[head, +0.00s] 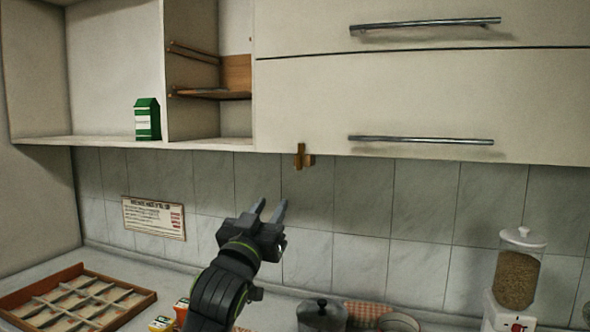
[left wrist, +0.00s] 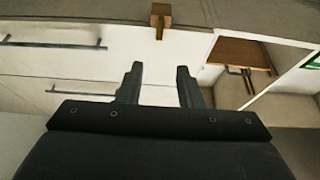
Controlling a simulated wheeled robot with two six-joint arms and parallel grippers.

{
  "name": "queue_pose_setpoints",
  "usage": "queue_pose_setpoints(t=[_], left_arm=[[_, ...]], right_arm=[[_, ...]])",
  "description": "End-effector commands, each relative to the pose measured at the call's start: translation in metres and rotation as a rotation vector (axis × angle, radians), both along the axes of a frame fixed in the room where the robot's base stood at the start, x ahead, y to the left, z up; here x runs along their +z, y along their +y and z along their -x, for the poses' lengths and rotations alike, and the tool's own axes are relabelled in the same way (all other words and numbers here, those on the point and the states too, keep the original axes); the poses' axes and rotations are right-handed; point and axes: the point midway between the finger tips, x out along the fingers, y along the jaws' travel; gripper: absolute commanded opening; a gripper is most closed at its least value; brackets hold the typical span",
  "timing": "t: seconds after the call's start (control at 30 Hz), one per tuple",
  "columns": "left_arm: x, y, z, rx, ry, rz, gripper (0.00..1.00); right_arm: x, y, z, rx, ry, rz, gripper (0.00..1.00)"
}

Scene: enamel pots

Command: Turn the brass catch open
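The brass catch (head: 301,157) is a small brown-gold piece at the lower left edge of the closed white cabinet front (head: 400,105). In the left wrist view the catch (left wrist: 160,18) shows at the top middle, beyond the fingertips. My left gripper (head: 271,209) is below the catch and a little to its left, pointing up, and apart from it. Its two fingers are spread with nothing between them, as the left wrist view (left wrist: 158,72) also shows. My right gripper is in neither view.
An open shelf holds a green carton (head: 147,119) to the left of the cabinet. Below are a wooden divided tray (head: 140,298), a lidded grey pot (head: 322,314) and a grain dispenser (head: 517,275). A sign (head: 154,218) is on the tiled wall. The space between gripper and catch is clear.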

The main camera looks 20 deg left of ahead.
Motion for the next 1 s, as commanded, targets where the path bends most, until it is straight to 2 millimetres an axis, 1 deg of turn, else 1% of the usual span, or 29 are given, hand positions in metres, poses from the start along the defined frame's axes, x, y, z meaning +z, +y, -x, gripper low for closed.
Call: queue_pose_setpoints(t=[0.17, 0.6, 1.0], left_arm=[[0.009, 0.000, -0.018, 0.001, 0.004, 0.000, 0.33], [0.036, -0.003, -0.085, 0.002, 0.007, 0.001, 0.33], [0.057, -0.005, -0.137, 0.001, 0.006, -0.001, 0.33]], right_arm=[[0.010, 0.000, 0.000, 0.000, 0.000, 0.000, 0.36], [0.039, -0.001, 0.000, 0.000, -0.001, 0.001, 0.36], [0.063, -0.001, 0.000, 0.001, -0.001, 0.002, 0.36]])
